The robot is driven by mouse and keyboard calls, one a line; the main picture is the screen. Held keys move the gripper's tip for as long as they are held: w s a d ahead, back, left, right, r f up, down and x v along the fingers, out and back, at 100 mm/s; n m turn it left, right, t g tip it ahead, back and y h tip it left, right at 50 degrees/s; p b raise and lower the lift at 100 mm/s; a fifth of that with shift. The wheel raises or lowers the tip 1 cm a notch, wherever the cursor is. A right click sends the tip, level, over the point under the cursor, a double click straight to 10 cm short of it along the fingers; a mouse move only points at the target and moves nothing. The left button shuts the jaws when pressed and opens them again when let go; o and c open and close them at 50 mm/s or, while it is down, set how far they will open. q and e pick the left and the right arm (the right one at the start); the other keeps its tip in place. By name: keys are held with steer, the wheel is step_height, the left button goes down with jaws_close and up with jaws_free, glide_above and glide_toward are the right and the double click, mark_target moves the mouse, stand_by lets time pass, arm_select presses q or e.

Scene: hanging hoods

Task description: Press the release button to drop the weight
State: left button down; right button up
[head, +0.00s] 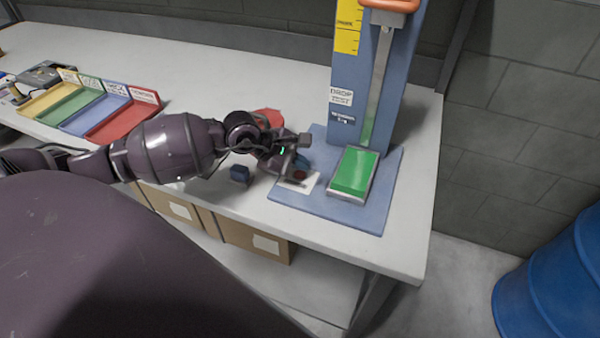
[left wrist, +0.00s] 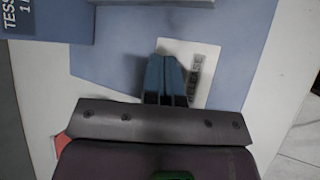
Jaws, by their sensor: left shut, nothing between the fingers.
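The release button (head: 299,175) is a small dark red disc on a white plate (head: 311,184) at the front left of the blue drop stand's base (head: 365,216). In the left wrist view the plate (left wrist: 197,52) reads RELEASE, and the button is hidden behind the fingers. My left gripper (head: 302,164) is shut and empty, its fingers (left wrist: 165,60) over the plate beside the button. I cannot tell whether they touch it. An orange part (head: 392,5) shows at the top of the tower (head: 352,75), cut by the frame edge. My right gripper is not in view.
A green pad (head: 355,171) sits on the base right of the plate. Coloured trays (head: 125,120) stand at the left. A blue barrel (head: 555,280) stands right of the table.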

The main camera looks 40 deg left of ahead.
mark_target(300, 175)
arm_select(q)
steer(key=shift+f, duration=0.15)
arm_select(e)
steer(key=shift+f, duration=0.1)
arm_select(q)
steer(key=shift+f, duration=0.3)
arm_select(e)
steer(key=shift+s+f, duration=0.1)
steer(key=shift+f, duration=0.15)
arm_select(q)
steer(key=shift+f+b, duration=0.4)
steer(key=shift+b, duration=0.05)
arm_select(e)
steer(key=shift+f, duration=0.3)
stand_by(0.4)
arm_select(q)
steer(key=shift+r+p, duration=0.5)
steer(key=shift+r, duration=0.35)
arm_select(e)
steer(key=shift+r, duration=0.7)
arm_select(q)
steer(key=shift+r+p, duration=1.35)
steer(key=shift+r, duration=1.2)
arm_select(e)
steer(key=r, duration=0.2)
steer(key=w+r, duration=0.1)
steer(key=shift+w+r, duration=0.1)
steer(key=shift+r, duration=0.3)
arm_select(q)
steer(key=shift+f, duration=0.1)
